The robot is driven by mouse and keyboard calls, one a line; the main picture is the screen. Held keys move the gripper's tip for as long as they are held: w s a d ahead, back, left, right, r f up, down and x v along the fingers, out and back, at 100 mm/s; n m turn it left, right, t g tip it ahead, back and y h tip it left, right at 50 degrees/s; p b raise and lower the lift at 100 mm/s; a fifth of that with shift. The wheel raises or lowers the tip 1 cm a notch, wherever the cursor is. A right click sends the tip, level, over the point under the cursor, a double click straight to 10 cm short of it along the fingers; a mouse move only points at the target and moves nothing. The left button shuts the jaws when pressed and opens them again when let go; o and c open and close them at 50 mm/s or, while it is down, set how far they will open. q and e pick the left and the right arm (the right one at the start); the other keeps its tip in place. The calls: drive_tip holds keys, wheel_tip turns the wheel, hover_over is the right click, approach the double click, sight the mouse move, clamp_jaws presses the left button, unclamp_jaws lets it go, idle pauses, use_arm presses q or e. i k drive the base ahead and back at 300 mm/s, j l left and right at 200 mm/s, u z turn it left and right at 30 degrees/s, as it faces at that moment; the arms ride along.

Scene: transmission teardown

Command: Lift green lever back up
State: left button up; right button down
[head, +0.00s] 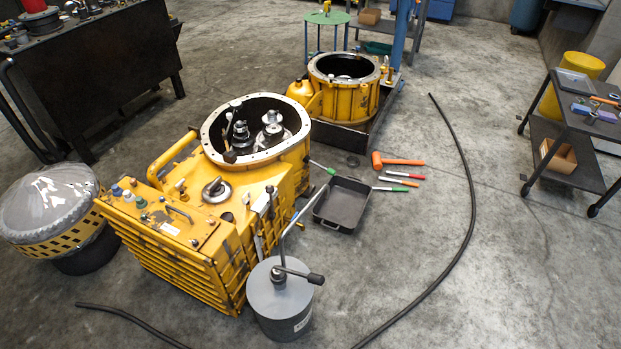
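A lever with a green grip (330,171) sticks out from the right side of the yellow transmission housing (210,242). It slopes outward and slightly down to the right, with its tip just above the black tray. A thin dark lever with a black knob (270,190) stands closer to upright on the housing's side. Neither of my grippers shows in the head view, so nothing is seen touching the green lever.
A black tray (342,223) lies beside the housing, with an orange mallet (398,161) and several coloured-handle tools near it. A grey drum (280,312) with a crank stands in front. A black hose (466,212) curves across the floor. A tool cart (568,157) stands at right.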

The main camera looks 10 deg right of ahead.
sight(307, 159)
drive_tip(key=i+l+u, duration=0.1)
drive_tip(key=l+u, duration=0.3)
drive_tip(key=l, duration=0.15)
drive_tip(key=l+u, duration=0.4)
drive_tip(key=l, duration=0.2)
drive_tip(key=l+u, duration=0.35)
drive_tip(key=l, duration=0.25)
drive_tip(key=k+l+u, duration=0.1)
drive_tip(key=l+u, duration=0.3)
drive_tip(key=l, duration=0.75)
drive_tip(key=i+l+u, duration=0.1)
drive_tip(key=l, duration=0.5)
drive_tip(key=l+z, duration=0.1)
drive_tip(key=z, duration=2.9)
drive_tip(key=i+j+z, duration=0.1)
drive_tip(key=z, duration=1.35)
drive_tip(key=j+z, duration=0.1)
drive_tip(key=z, duration=1.4)
drive_tip(key=j+z, duration=0.15)
drive_tip(key=z, duration=2.85)
drive_tip(key=k+z, duration=0.1)
drive_tip(key=z, duration=1.4)
drive_tip(key=l+z, duration=0.15)
drive_tip(key=z, duration=1.35)
